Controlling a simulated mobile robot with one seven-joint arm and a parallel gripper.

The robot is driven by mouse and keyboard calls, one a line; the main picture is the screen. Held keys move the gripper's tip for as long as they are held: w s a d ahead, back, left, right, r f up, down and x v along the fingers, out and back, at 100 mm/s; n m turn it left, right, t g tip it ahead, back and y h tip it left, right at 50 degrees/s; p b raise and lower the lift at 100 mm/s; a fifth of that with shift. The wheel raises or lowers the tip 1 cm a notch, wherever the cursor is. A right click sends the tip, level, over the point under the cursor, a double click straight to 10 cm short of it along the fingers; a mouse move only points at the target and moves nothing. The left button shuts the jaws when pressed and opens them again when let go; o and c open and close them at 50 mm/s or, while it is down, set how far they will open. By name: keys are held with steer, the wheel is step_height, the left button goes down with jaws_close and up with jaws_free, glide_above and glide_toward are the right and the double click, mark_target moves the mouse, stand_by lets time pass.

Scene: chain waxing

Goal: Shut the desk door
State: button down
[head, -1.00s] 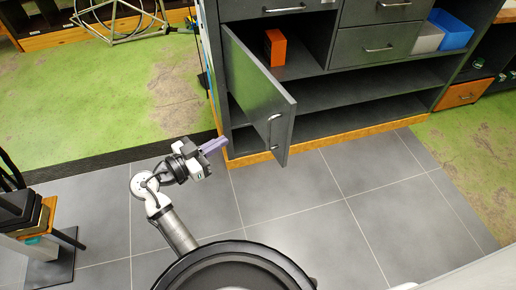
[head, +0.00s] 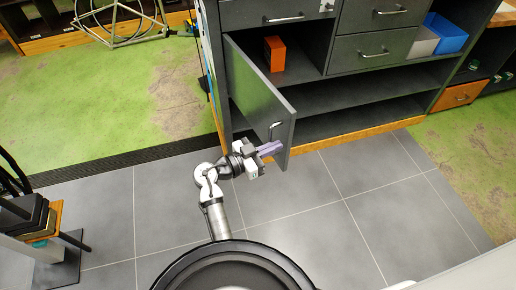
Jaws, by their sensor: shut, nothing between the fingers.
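The desk door (head: 258,93) is a grey panel on the left of the dark grey desk (head: 375,88). It stands open, swung out from its left side towards me, with its outer face to the left. A metal handle (head: 273,131) is near its free edge. My gripper (head: 276,147) has purple fingers, which are shut and empty. It is at the outer face, low by the free edge and just below the handle. I cannot tell whether the fingers touch the door. The fingers hide part of the door's lower corner.
An orange box (head: 274,53) stands inside the compartment behind the door. The tiled floor (head: 330,205) before the desk is clear. A black stand (head: 55,258) is at left.

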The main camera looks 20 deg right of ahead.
steer(key=shift+w+d, duration=0.1)
steer(key=shift+d, duration=0.5)
